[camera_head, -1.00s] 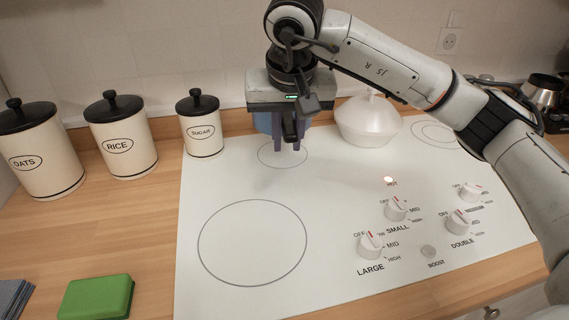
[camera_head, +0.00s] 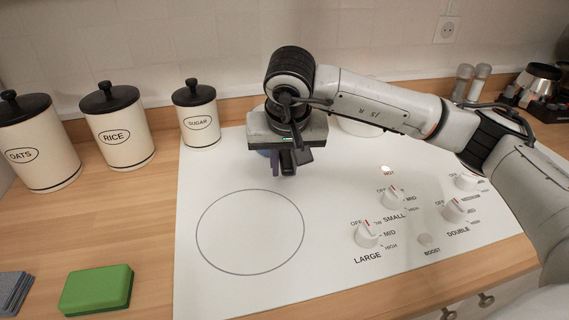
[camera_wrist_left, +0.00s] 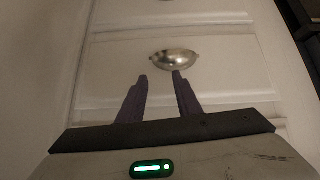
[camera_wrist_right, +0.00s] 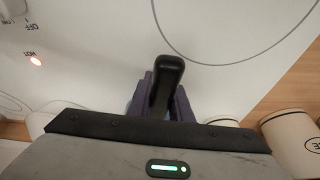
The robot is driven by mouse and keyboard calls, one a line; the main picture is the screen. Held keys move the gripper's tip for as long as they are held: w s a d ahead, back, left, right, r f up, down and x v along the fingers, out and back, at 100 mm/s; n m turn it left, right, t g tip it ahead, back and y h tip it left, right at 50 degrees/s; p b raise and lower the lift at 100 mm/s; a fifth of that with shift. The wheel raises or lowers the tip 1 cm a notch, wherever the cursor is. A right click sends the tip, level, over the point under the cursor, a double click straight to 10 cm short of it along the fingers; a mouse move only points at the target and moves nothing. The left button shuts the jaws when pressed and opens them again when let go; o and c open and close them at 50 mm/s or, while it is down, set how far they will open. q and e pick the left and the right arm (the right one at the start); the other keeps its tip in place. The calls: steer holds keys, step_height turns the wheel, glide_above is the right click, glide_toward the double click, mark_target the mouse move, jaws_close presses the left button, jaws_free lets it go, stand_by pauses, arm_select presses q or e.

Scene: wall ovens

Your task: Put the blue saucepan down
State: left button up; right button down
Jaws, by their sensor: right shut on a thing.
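My right gripper (camera_head: 286,165) is over the back left of the white hob (camera_head: 330,250). It is shut on the black handle (camera_wrist_right: 167,78) of the blue saucepan, which shows between the fingers in the right wrist view. Only a sliver of the blue saucepan (camera_head: 263,153) shows behind the gripper in the head view. I cannot tell whether its base touches the hob. The small ring seen there earlier is hidden. My left gripper (camera_wrist_left: 160,76) is open and empty, facing white drawer fronts with a metal cup handle (camera_wrist_left: 175,59).
A large empty ring (camera_head: 250,272) lies at the front left. A white pot (camera_head: 362,127) is mostly hidden behind my right arm. A red HOT light (camera_head: 385,168) glows near the knobs (camera_head: 367,235). Canisters (camera_head: 120,140) and a green sponge (camera_head: 97,289) are on the left.

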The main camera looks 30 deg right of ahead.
mark_target(287, 168)
steer(key=c, duration=1.6)
jaws_free()
steer(key=shift+f, duration=0.1)
steer(key=shift+r, duration=0.5)
steer(key=v, duration=1.1)
steer(key=shift+s+a+r, duration=0.15)
